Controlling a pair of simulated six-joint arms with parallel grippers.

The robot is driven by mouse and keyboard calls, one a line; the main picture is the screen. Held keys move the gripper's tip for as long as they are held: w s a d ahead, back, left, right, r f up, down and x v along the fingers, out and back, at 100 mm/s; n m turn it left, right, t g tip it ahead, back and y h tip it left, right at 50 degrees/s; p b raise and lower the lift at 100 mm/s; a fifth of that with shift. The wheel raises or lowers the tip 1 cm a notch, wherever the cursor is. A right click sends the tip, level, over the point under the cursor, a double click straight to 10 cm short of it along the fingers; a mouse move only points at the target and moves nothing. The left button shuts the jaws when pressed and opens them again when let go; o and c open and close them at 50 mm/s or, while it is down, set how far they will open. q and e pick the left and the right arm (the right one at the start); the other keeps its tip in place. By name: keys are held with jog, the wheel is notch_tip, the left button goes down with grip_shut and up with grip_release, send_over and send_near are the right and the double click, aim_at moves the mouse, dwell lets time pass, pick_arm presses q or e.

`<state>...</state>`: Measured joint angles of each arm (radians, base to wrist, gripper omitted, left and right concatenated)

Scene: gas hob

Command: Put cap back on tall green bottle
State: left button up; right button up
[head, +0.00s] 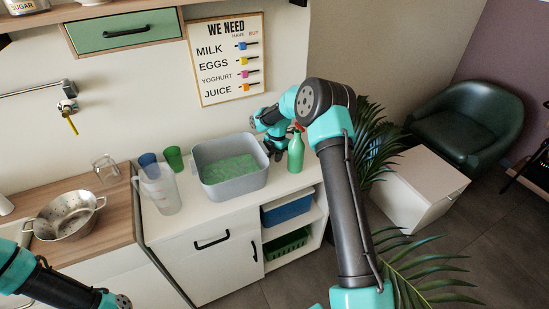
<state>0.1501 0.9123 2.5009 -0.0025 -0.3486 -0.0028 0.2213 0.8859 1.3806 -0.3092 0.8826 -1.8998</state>
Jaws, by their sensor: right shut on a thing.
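The tall green bottle (296,154) stands upright near the right end of the white counter. A small red part shows at its top, close to my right arm; I cannot tell whether it is the cap resting on the bottle. My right gripper (278,150) is just left of the bottle, pointing down. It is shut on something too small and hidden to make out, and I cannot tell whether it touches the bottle. My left gripper (120,302) is only partly in view at the bottom left, far from the bottle, and its fingers are not clear.
A grey tub (215,187) with green contents stands left of my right gripper. Left of it are a clear jug (160,192), a blue cup (147,160) and a green cup (173,158). A metal colander (68,222) sits on the wooden counter. A plant (375,150) is at the right.

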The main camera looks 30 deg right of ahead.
notch_tip(320, 180, up, 10)
dwell(0.6)
dwell(0.4)
